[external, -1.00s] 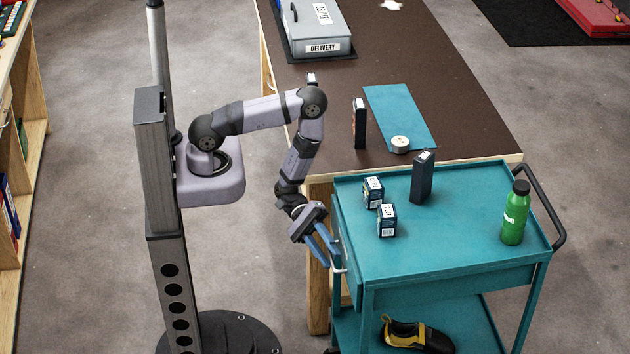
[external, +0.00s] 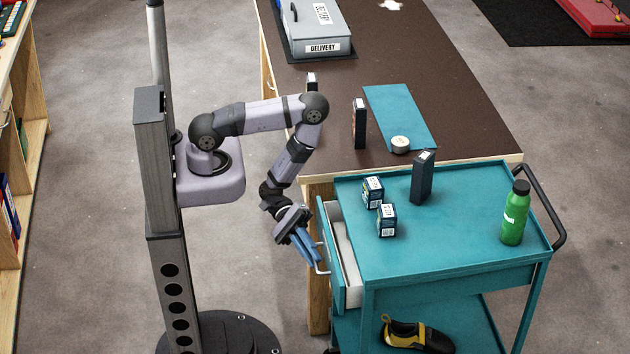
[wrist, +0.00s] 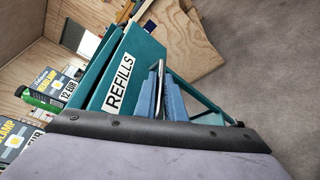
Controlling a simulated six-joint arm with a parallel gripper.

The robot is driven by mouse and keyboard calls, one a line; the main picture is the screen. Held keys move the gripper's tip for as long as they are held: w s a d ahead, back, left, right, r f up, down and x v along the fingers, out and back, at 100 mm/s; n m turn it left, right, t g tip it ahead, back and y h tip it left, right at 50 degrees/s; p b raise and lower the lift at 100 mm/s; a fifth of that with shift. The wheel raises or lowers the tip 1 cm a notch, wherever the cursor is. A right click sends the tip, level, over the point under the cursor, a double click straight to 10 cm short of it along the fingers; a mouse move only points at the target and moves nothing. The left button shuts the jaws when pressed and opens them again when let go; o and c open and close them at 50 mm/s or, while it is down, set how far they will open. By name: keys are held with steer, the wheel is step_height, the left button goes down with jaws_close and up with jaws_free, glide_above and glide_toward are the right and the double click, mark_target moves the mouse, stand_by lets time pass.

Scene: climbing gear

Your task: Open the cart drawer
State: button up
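The teal cart (external: 450,245) stands at the right in the external view. Its drawer (external: 345,265) is partly pulled out to the left, and its pale inside shows. My gripper (external: 318,262) is at the drawer's metal handle, with its blue fingers around the bar. In the wrist view the drawer front with the REFILLS label (wrist: 119,83) lies beside the fingers (wrist: 160,95). The handle (wrist: 160,85) shows as a bright bar between the two fingers, which sit close together on it. Much of the drawer's inside is hidden by the cart top.
On the cart top stand two small boxes (external: 387,220), a tall dark box (external: 423,177) and a green bottle (external: 515,213). A shoe (external: 416,336) lies on the lower shelf. A brown-topped table (external: 450,110) stands behind the cart. Floor is free left of the drawer.

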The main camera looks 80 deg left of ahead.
steer(key=o, duration=0.4)
steer(key=shift+c, duration=0.2)
steer(key=shift+a, duration=0.15)
steer(key=b+v, duration=0.1)
steer(key=v, duration=0.6)
steer(key=shift+s, duration=0.1)
steer(key=shift+r+p, duration=0.2)
steer(key=shift+p, duration=0.1)
steer(key=a+p, duration=0.1)
steer(key=p, duration=0.4)
steer(key=shift+f, duration=0.15)
